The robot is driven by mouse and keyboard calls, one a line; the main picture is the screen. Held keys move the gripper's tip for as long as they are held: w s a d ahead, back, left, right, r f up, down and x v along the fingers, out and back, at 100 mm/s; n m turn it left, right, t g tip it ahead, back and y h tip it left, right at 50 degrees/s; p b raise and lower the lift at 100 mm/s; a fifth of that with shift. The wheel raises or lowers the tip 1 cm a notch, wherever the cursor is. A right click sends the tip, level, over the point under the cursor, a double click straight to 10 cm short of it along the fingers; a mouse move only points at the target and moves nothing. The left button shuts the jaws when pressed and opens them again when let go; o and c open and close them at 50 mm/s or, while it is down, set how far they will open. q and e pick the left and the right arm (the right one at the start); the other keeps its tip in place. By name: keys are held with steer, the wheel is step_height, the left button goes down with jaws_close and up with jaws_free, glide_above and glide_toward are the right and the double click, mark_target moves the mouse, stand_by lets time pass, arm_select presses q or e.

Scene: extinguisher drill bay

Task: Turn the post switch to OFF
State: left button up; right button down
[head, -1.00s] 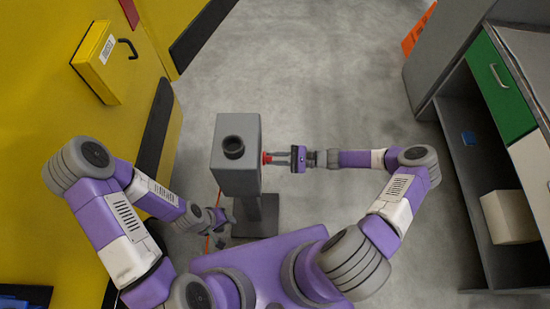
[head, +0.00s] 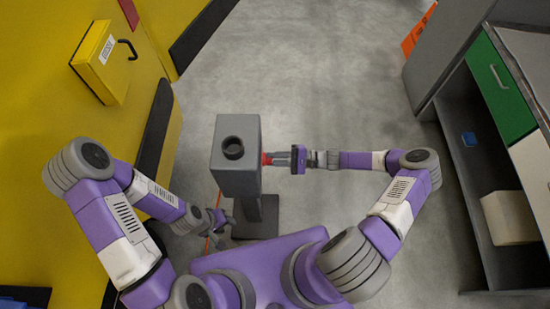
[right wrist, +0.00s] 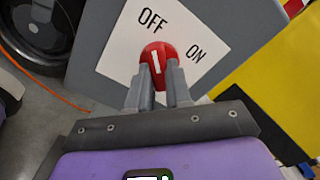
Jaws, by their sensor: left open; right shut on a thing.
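The grey post (head: 236,165) stands upright in the middle of the head view, with a round dark fitting on top. Its red switch knob (head: 267,159) is on the right side. In the right wrist view the knob (right wrist: 167,54) sits on a white plate (right wrist: 120,55) marked OFF above and ON to the right. A white line on the knob runs nearly upright in the picture, its upper end towards OFF. My right gripper (right wrist: 158,88) is shut on the knob, one finger on each side. My left gripper (head: 220,221) is open and empty, low beside the post.
A yellow wall with a yellow box (head: 103,62) and black handle is on the left. A grey cabinet with a green drawer (head: 497,85) and open shelves is on the right. An orange cable lies on the floor near the post. Grey floor beyond is clear.

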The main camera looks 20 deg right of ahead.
steer(key=c, duration=1)
jaws_free()
steer(key=shift+c, duration=0.2)
steer(key=shift+d, duration=0.1)
steer(key=v, duration=0.7)
steer(key=shift+d, duration=0.25)
steer(key=shift+s, duration=0.1)
